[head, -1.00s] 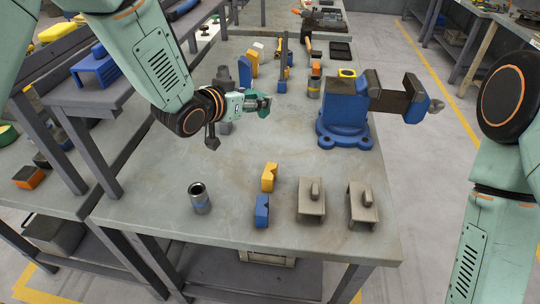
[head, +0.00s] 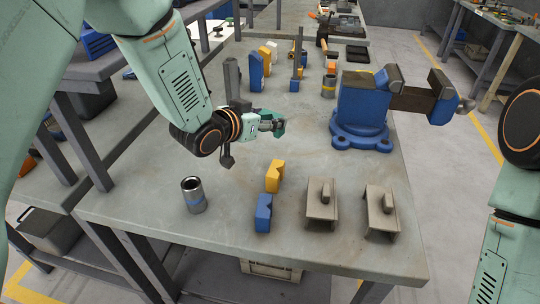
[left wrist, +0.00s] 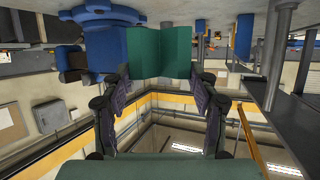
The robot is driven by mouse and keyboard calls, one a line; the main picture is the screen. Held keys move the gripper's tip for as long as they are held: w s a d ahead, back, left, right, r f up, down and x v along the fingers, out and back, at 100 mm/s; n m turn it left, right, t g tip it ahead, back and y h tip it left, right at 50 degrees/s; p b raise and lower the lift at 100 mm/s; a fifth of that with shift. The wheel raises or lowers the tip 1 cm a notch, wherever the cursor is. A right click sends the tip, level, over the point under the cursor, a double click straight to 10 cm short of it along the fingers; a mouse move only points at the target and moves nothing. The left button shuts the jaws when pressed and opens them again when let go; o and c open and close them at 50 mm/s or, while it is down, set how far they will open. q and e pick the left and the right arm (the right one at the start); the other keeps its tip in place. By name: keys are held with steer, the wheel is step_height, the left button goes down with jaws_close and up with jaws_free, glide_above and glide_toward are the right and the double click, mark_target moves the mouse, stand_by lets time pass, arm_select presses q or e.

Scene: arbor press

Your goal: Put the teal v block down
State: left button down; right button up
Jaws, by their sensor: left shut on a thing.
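The teal V block (head: 280,124) is held out over the grey bench, left of the blue vise. My left gripper (head: 268,123) is shut on it. In the left wrist view the teal block (left wrist: 160,52) sits between the two fingers of the left gripper (left wrist: 160,88). A yellow V block (head: 274,176) and a blue V block (head: 263,213) stand on the bench nearer the front edge, apart from the held block. I cannot tell the exact height of the teal block above the bench. My right gripper is out of view.
The blue vise (head: 360,110) stands to the right. The bench top (head: 235,195) is bare between the cylinder and the yellow block.

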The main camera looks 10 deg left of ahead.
arm_select(q)
steer(key=f, duration=0.4)
steer(key=shift+w+a+f, duration=0.1)
steer(key=shift+w+f, duration=0.2)
steer(key=shift+w, duration=0.1)
steer(key=shift+s+a+f, duration=0.2)
steer(key=shift+s+a, duration=0.05)
steer(key=shift+s, duration=0.1)
steer(key=f, duration=0.1)
steer(key=d+f, duration=0.1)
steer(key=f, duration=0.1)
steer(key=shift+w+f+b, duration=0.1)
steer(key=shift+w+b, duration=0.05)
steer(key=shift+b, duration=0.25)
steer(key=shift+w+a+f, duration=0.1)
steer(key=shift+w+f, duration=0.05)
steer(key=shift+f, duration=0.15)
steer(key=shift+a, duration=0.15)
steer(key=shift+s+a+r, duration=0.1)
steer(key=shift+s+a, duration=0.05)
steer(key=shift+s, duration=0.05)
steer(key=shift+s+d, duration=0.1)
steer(key=shift+d, duration=0.15)
steer(key=c, duration=0.7)
jaws_free()
steer(key=shift+f, duration=0.25)
steer(key=o, duration=0.3)
steer(key=shift+a+f, duration=0.1)
steer(key=shift+o, duration=0.2)
